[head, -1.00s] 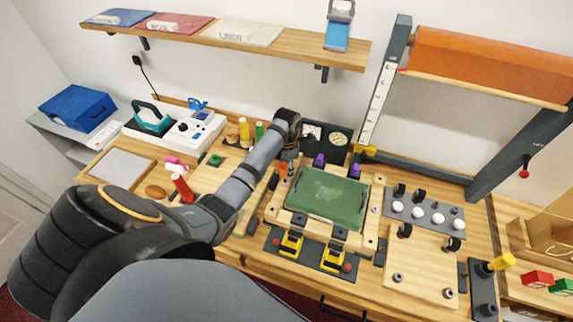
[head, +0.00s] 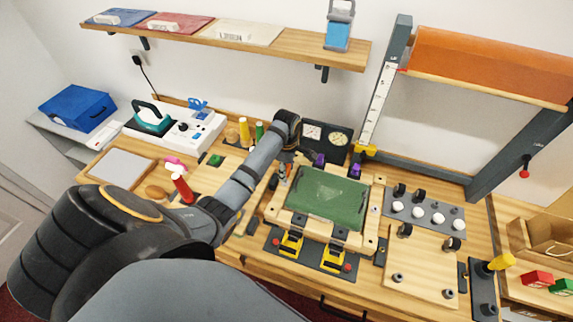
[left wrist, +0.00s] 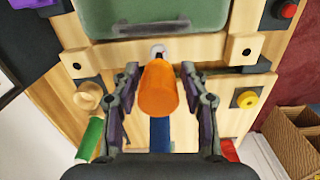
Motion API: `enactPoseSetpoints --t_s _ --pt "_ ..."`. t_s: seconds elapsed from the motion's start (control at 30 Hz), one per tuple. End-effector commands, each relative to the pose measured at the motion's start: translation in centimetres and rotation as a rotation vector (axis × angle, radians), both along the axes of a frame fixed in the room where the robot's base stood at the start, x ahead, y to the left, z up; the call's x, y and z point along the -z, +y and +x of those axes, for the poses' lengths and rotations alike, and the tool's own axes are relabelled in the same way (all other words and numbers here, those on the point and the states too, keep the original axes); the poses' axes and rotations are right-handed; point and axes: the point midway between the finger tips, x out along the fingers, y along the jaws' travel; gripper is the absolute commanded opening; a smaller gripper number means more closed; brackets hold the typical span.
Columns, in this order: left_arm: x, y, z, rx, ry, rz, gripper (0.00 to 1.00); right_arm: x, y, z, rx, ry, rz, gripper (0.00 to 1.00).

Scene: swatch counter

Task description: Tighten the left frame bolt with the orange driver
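The orange driver (left wrist: 158,90) stands handle toward the camera in the left wrist view. Its handle is between the two fingers of my left gripper (left wrist: 159,72). A gap shows on each side of the handle, so the fingers look open around it. A silver bolt (left wrist: 158,49) sits in the wooden frame (left wrist: 207,48) just beyond the driver. The handle hides whether the driver's tip meets it. In the head view my left gripper (head: 286,168) is at the frame's left side, beside the green screen (head: 327,195). My right gripper is out of view.
Yellow clamps (head: 290,243) stand along the frame's front and purple knobs (head: 319,159) at its back. Dark gauges (head: 326,138) stand behind. A grey plate with white knobs (head: 420,212) lies to the right. A red-handled tool (head: 182,186) is at the left.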

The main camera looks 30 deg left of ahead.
Motion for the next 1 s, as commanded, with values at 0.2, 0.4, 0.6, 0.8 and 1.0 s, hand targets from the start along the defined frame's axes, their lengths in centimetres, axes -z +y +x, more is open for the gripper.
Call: enactPoseSetpoints --t_s 0.2,0.4,0.6,0.8,1.0 --pt "-0.07 0.08 0.18 -0.235 -0.002 0.001 0.45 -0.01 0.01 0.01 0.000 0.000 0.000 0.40" --pt "-0.05 0.22 0.38 -0.673 -0.001 0.001 0.45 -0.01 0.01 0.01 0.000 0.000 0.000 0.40" --pt "-0.06 0.35 0.58 -1.098 -0.001 0.002 0.45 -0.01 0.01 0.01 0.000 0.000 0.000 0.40" --pt "-0.07 0.40 0.69 -1.301 -0.002 0.002 0.45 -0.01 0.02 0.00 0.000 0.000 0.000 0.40" --pt "-0.07 0.40 0.68 -1.304 -0.002 0.002 0.41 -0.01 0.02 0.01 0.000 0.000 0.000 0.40"
